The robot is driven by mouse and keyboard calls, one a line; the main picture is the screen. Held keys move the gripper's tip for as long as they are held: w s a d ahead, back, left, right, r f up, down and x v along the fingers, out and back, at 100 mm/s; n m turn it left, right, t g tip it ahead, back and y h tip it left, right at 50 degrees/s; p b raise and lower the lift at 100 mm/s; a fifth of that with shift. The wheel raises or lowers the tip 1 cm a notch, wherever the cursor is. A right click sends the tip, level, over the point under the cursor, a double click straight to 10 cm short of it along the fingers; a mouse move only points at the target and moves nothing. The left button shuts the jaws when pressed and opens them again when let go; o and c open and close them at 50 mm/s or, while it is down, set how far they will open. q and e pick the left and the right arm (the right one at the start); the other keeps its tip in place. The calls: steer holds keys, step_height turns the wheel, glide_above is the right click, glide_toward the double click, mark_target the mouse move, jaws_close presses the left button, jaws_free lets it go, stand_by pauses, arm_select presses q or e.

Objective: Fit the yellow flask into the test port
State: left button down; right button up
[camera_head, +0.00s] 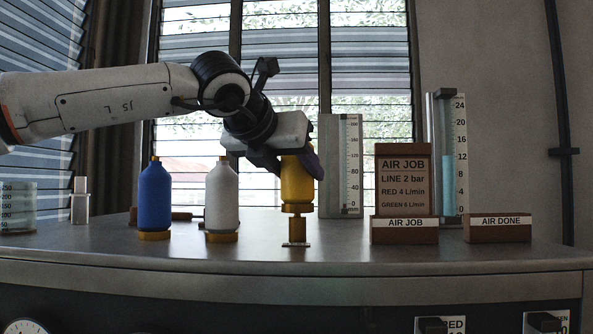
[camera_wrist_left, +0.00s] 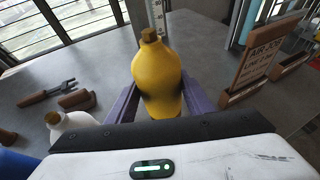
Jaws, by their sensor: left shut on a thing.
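The yellow flask (camera_head: 297,186) is upright in my left gripper (camera_head: 300,168), whose purple fingers are shut on its sides. In the left wrist view the yellow flask (camera_wrist_left: 158,70) shows its brown cap and stands between both fingers (camera_wrist_left: 157,98). Directly under the flask in the head view is a brass post (camera_head: 296,229) on a small labelled foot, seemingly the test port. The flask's lower end is in line with the post's top; I cannot tell whether it is seated or just above. My right gripper is out of view.
A blue flask (camera_head: 155,203) and a white flask (camera_head: 222,200) stand on brass rings to the left. A wooden AIR JOB board (camera_head: 403,180), an AIR DONE block (camera_head: 498,228) and gauge tubes (camera_head: 455,155) stand to the right. A wrench-like tool (camera_wrist_left: 60,90) lies behind.

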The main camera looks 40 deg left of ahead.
arm_select(q)
steer(key=shift+f, duration=0.2)
steer(key=c, duration=0.8)
jaws_free()
steer(key=s+r+p, duration=0.2)
steer(key=s+r, duration=0.2)
steer(key=r, duration=0.1)
steer(key=shift+d+r, duration=0.4)
